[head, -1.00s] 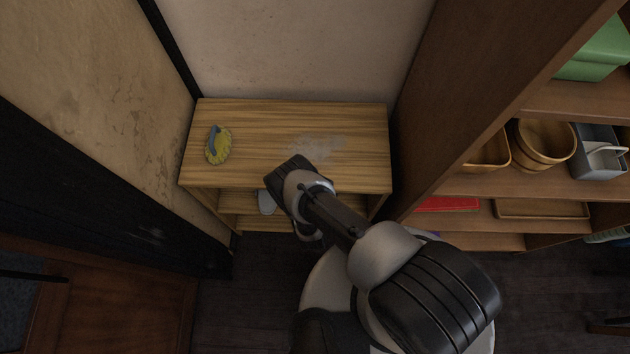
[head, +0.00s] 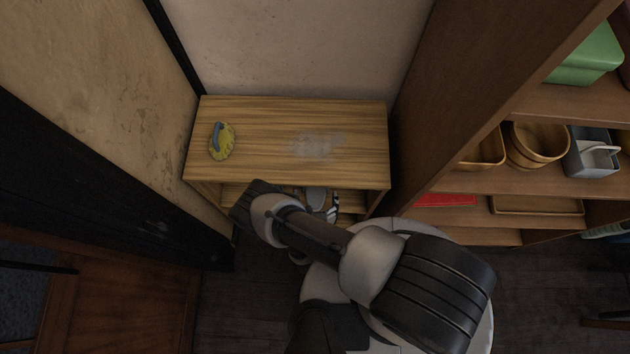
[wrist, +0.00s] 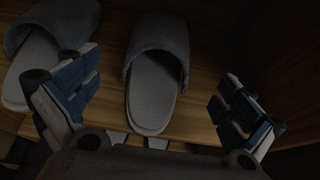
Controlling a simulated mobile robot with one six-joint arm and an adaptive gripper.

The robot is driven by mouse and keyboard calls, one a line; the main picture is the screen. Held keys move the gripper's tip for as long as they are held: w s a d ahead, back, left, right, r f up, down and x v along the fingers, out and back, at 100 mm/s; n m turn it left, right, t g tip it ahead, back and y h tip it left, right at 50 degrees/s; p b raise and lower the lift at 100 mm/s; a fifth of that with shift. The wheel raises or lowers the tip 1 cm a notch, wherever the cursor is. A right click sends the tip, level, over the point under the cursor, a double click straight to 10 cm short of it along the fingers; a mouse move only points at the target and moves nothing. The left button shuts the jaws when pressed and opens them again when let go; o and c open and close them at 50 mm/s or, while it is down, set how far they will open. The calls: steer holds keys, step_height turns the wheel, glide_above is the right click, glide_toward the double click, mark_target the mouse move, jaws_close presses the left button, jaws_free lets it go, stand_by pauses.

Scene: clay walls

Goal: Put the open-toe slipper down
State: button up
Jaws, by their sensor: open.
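A grey open-toe slipper (wrist: 155,75) lies sole-down on the wooden lower shelf (wrist: 205,95) in the wrist view, its heel end towards me. It also shows in the head view (head: 316,196), under the front edge of the top board. My gripper (wrist: 152,92) is open, with one finger on each side of the slipper's heel end and gaps between. A second, matching slipper (wrist: 42,60) lies left of it, partly behind my left finger. In the head view my arm hides part of the shelf and most of the gripper.
The low shelf unit's top (head: 260,145) holds a yellow-and-blue brush (head: 221,141) at the left; the rest is mostly clear. A taller rack at right holds wooden tubs (head: 537,145), a grey caddy (head: 592,152) and a red tray (head: 446,200). Walls close in left and behind.

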steer(key=shift+v, duration=1.1)
